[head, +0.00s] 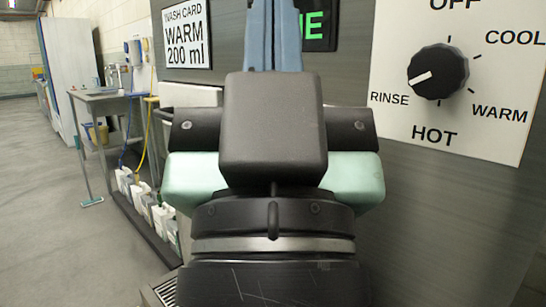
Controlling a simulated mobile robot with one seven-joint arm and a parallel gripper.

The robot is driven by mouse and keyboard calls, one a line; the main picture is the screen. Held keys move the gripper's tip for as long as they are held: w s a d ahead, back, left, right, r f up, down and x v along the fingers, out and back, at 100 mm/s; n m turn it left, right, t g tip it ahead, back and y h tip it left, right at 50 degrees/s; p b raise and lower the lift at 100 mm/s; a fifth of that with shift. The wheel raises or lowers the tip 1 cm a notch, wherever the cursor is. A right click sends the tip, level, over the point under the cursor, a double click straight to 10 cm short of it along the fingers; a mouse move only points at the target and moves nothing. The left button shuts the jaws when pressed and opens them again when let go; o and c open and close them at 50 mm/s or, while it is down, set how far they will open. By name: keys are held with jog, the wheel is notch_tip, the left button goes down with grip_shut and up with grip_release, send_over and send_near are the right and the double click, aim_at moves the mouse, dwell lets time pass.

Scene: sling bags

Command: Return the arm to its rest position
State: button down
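The links of my arm fill the middle of the head view, with a dark block, pale green side parts and a dark round joint below.
A grey panel behind my arm carries a black dial (438,71) pointing at RINSE, a "WARM 200 ml" card (186,37) and a partly hidden green-lettered display (319,25). A metal table (100,95) and white containers (138,192) stand left. Floor at far left is clear.

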notch_tip(320, 180, up, 33)
jog(key=p, duration=3)
jog(key=shift+p, duration=0.3)
